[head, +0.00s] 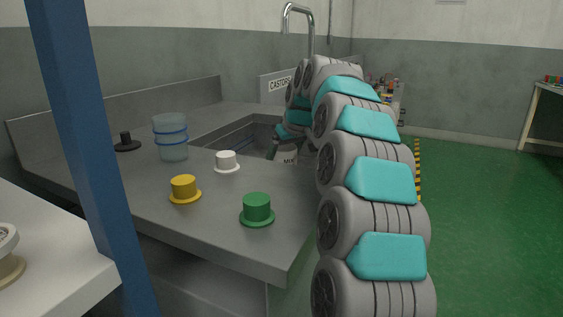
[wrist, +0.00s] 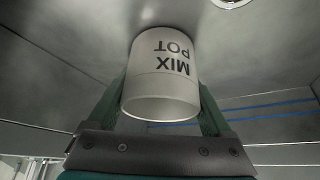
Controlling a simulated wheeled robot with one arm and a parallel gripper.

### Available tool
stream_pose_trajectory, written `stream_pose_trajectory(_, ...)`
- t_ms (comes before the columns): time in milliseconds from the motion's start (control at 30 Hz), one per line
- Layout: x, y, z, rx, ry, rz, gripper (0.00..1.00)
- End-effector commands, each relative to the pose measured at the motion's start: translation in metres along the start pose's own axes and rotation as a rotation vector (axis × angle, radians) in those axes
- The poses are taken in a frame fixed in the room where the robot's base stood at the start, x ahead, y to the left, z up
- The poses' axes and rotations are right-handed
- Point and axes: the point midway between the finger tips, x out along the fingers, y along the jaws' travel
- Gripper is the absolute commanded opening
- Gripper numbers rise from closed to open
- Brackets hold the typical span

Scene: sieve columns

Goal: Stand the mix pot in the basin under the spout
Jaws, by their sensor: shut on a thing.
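The mix pot (wrist: 162,75) is a pale grey cylinder lettered MIX POT, upside down in the wrist view. My gripper (wrist: 165,95) is shut on it, with one green finger on each side. In the head view the pot (head: 287,156) shows partly at the basin's right end, with my arm hiding much of it. The basin (head: 235,138) is a sunken metal sink in the grey counter. The curved spout (head: 298,9) rises behind my arm. A round drain (wrist: 231,2) shows beyond the pot. I cannot tell whether the pot touches the basin floor.
A clear blue-banded container (head: 171,138) stands left of the basin. A blue post (head: 90,150) stands in front.

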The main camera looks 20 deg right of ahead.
Motion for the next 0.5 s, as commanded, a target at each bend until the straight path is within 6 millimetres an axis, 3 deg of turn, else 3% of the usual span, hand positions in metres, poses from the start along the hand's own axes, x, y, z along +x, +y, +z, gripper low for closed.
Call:
stream_pose_trajectory(200,0.0022,0.0001,0.0011,0.0,0.0,0.0,0.21)
stream_pose_trajectory(233,0.0024,0.0001,0.0011,0.0,0.0,0.0,0.85)
stream_pose_trajectory(367,0.0018,0.0002,0.0007,0.0,0.001,0.0,1.0)
stream_pose_trajectory(500,0.0018,0.0001,0.0007,0.0,0.001,0.0,1.0)
